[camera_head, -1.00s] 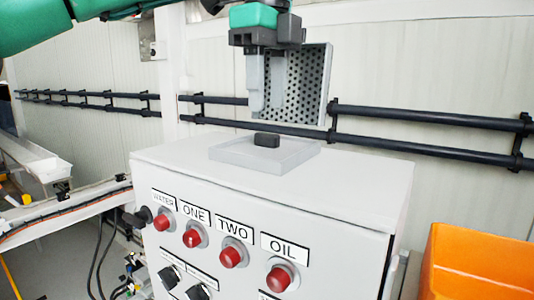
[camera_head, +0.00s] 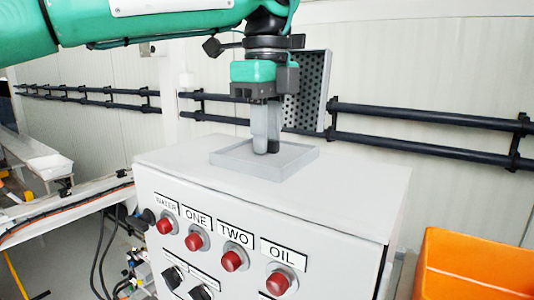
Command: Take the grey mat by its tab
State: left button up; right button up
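The grey mat (camera_head: 238,160) is a flat light-grey square with a slightly raised-looking edge. It lies on top of the white control cabinet in the middle of the head view. My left gripper (camera_head: 267,151) points straight down over the middle of the mat, its fingertips at the height of the tab. My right gripper is not in view.
The white cabinet (camera_head: 350,190) has red lamps and black knobs on its front. A perforated panel (camera_head: 310,90) stands behind the gripper. Dark rails (camera_head: 420,117) run along the wall. An orange bin (camera_head: 475,265) is at the lower right. The cabinet top around the mat is clear.

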pick_arm(q)
grip_shut()
jog(key=shift+r, duration=0.1)
